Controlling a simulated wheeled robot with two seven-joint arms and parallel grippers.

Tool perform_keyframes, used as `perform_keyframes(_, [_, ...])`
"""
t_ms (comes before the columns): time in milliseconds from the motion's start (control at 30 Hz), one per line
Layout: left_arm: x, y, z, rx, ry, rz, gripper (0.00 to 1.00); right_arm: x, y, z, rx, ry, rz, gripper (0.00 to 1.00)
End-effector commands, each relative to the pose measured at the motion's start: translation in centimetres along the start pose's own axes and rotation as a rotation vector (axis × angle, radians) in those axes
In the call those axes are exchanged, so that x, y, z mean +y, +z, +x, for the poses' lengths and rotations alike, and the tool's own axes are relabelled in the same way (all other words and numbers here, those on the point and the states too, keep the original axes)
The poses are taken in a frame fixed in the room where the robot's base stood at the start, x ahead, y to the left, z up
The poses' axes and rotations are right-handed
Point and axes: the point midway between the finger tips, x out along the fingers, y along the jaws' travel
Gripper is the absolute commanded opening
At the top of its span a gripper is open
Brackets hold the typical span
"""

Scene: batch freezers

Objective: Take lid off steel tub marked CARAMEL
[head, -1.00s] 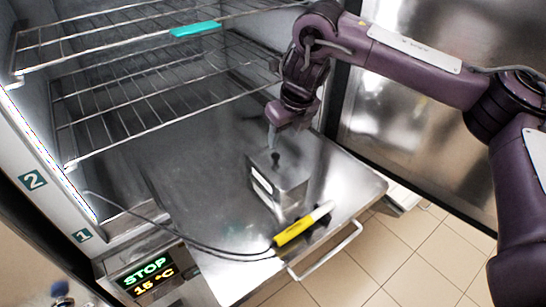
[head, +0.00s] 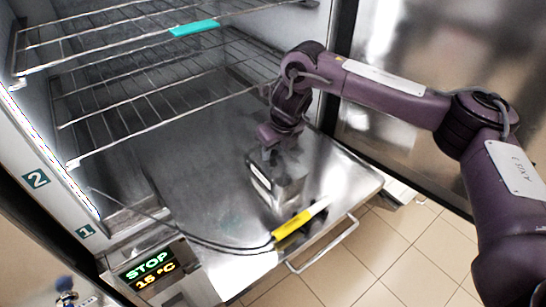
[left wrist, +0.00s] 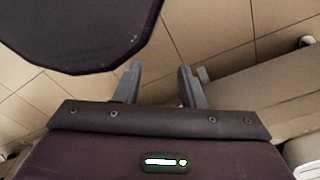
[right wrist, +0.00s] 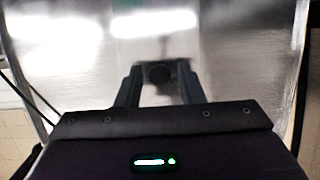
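A steel tub (head: 291,190) stands on the metal drawer-like platform at the front of the cabinet. A pale label shows on its side, but its writing is too small to read. The tub's lid is on; its top is partly hidden by my right gripper (head: 268,155) in the head view. The fingers are apart, with gaps beside the knob. My left gripper (left wrist: 160,78) is open and empty over the floor, seen only in the left wrist view.
A yellow-handled tool (head: 291,224) lies in front of the tub, near the platform's front handle (head: 325,247). A cable runs across the platform. Wire shelves (head: 150,100) are behind, one with a teal strip (head: 194,28). A display (head: 148,269) reads STOP, 15 °C.

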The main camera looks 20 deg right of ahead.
Motion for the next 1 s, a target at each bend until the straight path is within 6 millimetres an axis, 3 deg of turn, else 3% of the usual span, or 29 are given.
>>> perform_keyframes(33, [0.0, 0.0, 0.0, 0.0, 0.0, 0.0, 0.36, 0.0, 0.0, 0.0, 0.0, 0.0, 0.0, 0.28])
perform_keyframes(267, [0.0, 0.0, 0.0, 0.0, 0.0, 0.0, 0.36, 0.0, 0.0, 0.0, 0.0, 0.001, 0.0, 0.0])
perform_keyframes(667, [0.0, 0.2, 0.4, -0.003, 0.0, -0.001, 0.36, 0.1, 0.4, -0.8, -0.004, 0.002, -0.001, 0.0])
perform_keyframes(833, [0.0, 0.3, 1.2, -0.003, 0.0, -0.001, 0.36, 0.1, 1.1, -3.1, -0.007, 0.0, -0.001, 0.0])
perform_keyframes(1000, [0.0, 0.4, 0.7, -0.005, 0.0, -0.001, 0.36, 0.0, 2.6, -7.9, -0.01, -0.004, -0.004, 0.0])
